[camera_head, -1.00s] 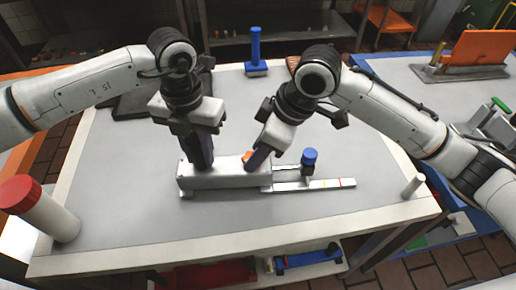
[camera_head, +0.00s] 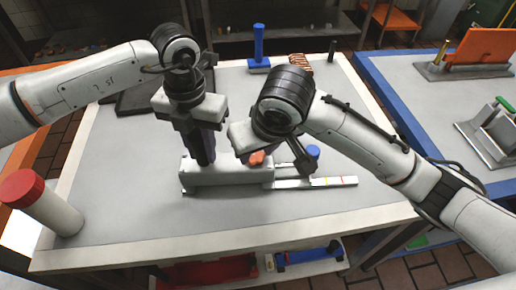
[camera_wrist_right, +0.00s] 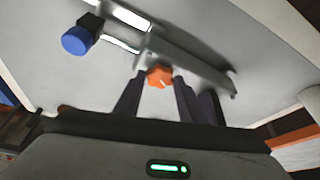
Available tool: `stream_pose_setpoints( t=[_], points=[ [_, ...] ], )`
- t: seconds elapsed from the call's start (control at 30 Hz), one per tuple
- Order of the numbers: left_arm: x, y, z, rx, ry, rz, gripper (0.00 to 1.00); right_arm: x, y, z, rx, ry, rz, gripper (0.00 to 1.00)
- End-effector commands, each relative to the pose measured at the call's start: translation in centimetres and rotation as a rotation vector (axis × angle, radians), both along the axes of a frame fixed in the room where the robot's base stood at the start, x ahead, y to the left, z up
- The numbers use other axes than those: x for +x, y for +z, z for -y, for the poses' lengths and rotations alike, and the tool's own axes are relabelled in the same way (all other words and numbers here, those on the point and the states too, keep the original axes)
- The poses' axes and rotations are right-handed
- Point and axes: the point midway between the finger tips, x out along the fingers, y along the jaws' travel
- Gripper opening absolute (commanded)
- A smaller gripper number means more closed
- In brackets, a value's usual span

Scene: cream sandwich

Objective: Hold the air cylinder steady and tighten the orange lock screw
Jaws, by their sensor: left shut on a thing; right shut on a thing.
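The air cylinder (camera_head: 225,173) is a pale grey block lying lengthwise on the table, with a thin rod part (camera_head: 318,183) reaching right. My left gripper (camera_head: 205,162) comes down on the block's left part and is shut on it. The orange lock screw (camera_head: 257,158) sits at the block's right part. It also shows in the right wrist view (camera_wrist_right: 159,76), between the fingertips of my right gripper (camera_wrist_right: 158,84), which is shut on it. A blue knob (camera_head: 313,152) stands beside the rod, partly covered by the right wrist.
A white bottle with a red cap (camera_head: 48,205) stands at the table's front left. A blue-handled tool (camera_head: 258,50) stands at the back. A dark pad (camera_head: 145,95) lies behind the left gripper. The front strip of the table (camera_head: 230,220) is clear.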

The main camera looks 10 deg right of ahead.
Motion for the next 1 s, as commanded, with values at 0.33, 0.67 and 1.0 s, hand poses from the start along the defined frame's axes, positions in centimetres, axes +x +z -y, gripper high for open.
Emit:
stream_pose_setpoints(
  t=[0.33,0.67,1.0],
  points=[
    [-0.01,0.03,0.02,0.0,0.0,0.0,0.0,0.01,0.07,-0.11,0.002,-0.079,0.002,0.14],
    [0.0,0.02,0.01,0.0,0.0,0.0,0.0,0.01,0.07,-0.11,0.002,-0.082,0.002,0.14],
    [0.0,0.03,0.01,0.0,0.0,0.0,0.0,0.0,0.04,-0.09,0.001,-0.081,0.001,0.55]
  ],
)
